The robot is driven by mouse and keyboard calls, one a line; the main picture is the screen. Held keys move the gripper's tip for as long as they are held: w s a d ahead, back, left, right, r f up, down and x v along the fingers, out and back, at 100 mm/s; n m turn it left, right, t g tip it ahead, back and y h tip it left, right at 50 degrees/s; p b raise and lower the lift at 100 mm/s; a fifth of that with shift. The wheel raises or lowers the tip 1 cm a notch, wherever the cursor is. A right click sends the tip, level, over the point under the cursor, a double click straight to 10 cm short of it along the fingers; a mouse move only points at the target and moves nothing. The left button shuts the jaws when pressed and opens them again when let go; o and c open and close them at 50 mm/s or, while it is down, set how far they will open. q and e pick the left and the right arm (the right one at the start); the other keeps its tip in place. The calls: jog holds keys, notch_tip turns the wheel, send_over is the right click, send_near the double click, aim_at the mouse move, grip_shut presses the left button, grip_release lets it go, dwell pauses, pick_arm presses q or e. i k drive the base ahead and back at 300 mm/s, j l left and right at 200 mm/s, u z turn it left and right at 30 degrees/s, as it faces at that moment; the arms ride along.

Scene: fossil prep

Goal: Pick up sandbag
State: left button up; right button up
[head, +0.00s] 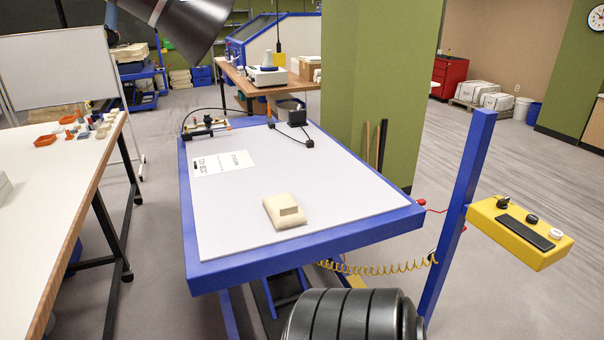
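Neither of my grippers shows in the head view. A black ribbed cylinder at the bottom middle may be part of my arm. Nothing touches the sandbag, and most of its outline shows.
A printed sheet (223,163) lies left on the table. Small black devices (297,118) stand at its back. A blue post (459,205) with a yellow control box (520,234) rises at right. A long white bench (50,205) stands left. The tabletop around the sandbag is clear.

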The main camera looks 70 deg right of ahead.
aim_at(283, 210)
jog(key=z, duration=2.25)
jog(key=i, duration=0.15)
jog(key=l+u, duration=0.05)
